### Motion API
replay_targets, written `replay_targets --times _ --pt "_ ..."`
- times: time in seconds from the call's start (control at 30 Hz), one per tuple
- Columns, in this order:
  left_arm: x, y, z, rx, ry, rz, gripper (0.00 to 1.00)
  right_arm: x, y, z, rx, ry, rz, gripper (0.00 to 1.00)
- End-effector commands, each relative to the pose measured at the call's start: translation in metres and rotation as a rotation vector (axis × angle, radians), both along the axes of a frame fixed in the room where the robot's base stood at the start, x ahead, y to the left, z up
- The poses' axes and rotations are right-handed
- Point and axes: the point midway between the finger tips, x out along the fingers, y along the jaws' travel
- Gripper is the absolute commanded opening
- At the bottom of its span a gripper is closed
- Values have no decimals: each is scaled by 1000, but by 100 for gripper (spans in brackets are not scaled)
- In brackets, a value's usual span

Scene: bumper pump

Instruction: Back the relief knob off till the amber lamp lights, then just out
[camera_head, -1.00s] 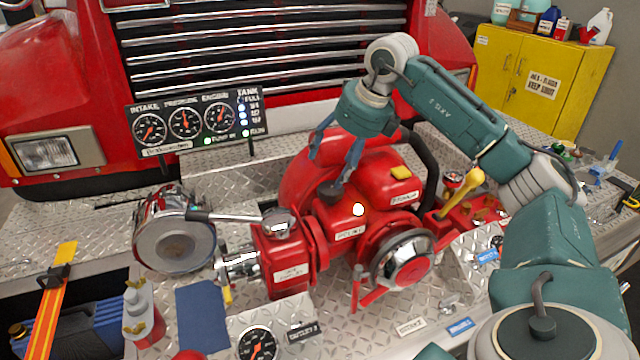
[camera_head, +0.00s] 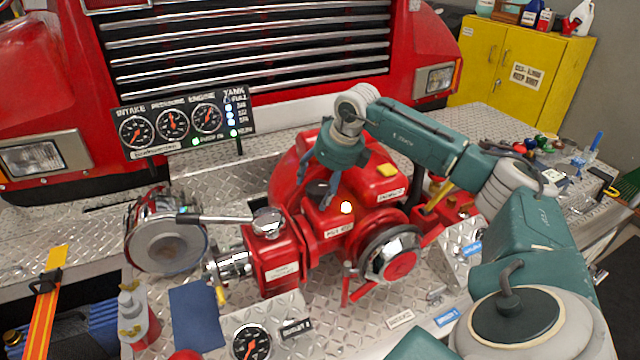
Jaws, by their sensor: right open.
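The dark relief knob (camera_head: 317,188) stands on top of the red relief housing of the pump (camera_head: 330,218). A small round lamp (camera_head: 346,208) on that housing glows pale with an amber edge. My right gripper (camera_head: 325,183) points down at the knob from above, its fingers close to it. It is open; a finger shows on the knob's right side, and the far side is partly hidden. I cannot tell whether the fingers touch the knob. My left gripper is not in view.
A gauge panel (camera_head: 187,124) with lit green and blue lights stands behind the pump. A chrome intake cap (camera_head: 165,240) and lever (camera_head: 215,218) are at left. A yellow-handled valve (camera_head: 438,196) stands right of the pump, near my arm. A yellow cabinet (camera_head: 480,62) is behind.

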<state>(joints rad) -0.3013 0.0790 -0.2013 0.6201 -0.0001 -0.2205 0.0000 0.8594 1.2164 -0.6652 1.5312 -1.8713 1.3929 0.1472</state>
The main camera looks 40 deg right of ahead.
Motion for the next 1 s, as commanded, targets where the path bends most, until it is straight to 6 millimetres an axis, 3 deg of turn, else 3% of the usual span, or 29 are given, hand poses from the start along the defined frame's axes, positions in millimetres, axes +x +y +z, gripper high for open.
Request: replay_targets --times 0.17,0.3,0.4,1.0 --pt "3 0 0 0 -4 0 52 0 0 0 0 0 0 67" --pt "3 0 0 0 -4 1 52 0 0 0 0 0 0 40" --pt "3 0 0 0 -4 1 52 0 0 0 0 -1 0 25" --pt "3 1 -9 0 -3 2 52 2 -1 3 -1 -8 -161 25"
